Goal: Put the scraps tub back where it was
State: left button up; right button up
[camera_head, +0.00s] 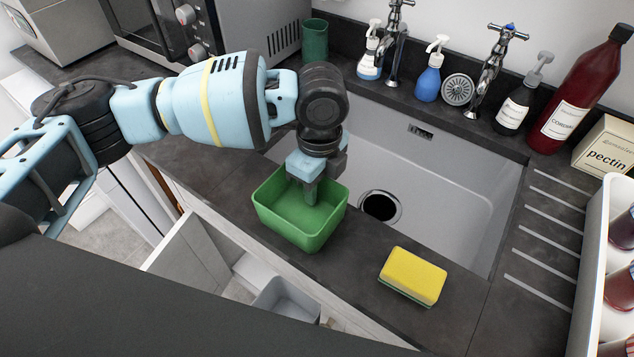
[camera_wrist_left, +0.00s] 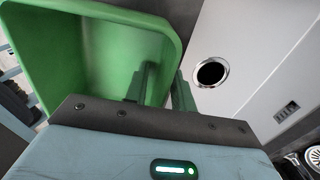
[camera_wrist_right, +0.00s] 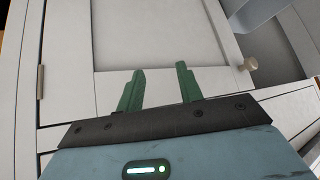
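The scraps tub, a green open tub (camera_head: 290,229), is at the front of the dark counter beside the sink; I cannot tell if it touches the counter. It looks empty. My left gripper (camera_head: 311,192) points down at the tub's far wall. In the left wrist view one finger is inside the tub (camera_wrist_left: 95,60) and the other outside, with the wall between them; the fingers look shut on that wall. The gripper hides part of the far rim. My right gripper (camera_wrist_right: 158,85) is open and empty, in front of white cabinet fronts.
A yellow sponge (camera_head: 413,276) lies on the counter right of the tub. The sink (camera_head: 450,180) is behind. Below the counter, a cabinet door (camera_head: 190,250) stands open with a grey bin (camera_head: 285,300) beside it. Bottles and taps line the back; a white rack (camera_head: 590,290) stands right.

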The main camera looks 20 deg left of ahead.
pick_arm(q)
notch_tip(320, 180, up, 12)
jog(key=shift+w+d+r+p, duration=0.15)
jog(key=shift+w+p, duration=0.05)
jog(key=shift+p, duration=0.2)
dwell(0.3)
dwell(0.5)
